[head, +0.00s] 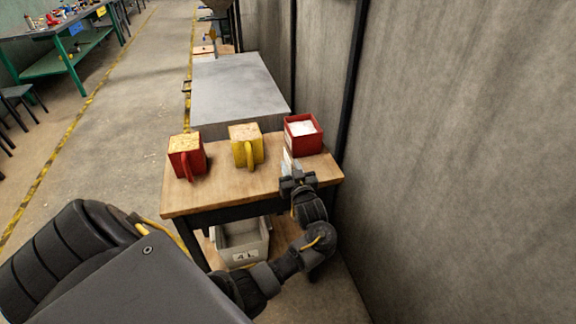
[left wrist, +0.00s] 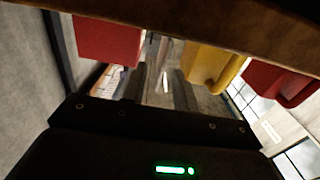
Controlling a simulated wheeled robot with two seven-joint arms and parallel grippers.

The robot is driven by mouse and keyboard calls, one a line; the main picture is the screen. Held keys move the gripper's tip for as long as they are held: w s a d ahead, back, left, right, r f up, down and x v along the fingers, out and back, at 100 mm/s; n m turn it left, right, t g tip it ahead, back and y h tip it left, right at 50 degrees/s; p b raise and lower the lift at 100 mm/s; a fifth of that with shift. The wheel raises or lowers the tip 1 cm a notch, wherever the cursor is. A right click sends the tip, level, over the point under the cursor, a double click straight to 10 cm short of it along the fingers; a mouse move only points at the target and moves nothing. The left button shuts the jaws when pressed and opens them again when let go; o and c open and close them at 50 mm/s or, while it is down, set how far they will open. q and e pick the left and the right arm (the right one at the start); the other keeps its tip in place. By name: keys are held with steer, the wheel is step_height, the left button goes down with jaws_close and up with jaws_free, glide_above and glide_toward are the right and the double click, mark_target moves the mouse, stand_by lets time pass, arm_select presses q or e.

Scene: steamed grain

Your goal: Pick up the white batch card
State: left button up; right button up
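A red open box (head: 304,143) stands at the right back of the wooden table, with a flat white piece (head: 303,128) in its top; I cannot tell if this is the batch card. My left gripper (head: 291,172) is at the table's front right, just in front of the box. The red box (left wrist: 107,40) is at upper left there. My right gripper is not in view.
A grey bin (head: 241,243) sits below. A grey wall (head: 450,160) is close on the right. A grey-topped unit (head: 235,85) stands behind.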

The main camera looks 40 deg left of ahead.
mark_target(287, 158)
arm_select(q)
steer(key=shift+r, duration=0.1)
steer(key=x, duration=0.1)
steer(key=p+x, duration=0.1)
steer(key=x, duration=0.3)
steer(key=shift+w+f, duration=0.1)
steer(key=shift+f, duration=0.15)
jaws_close()
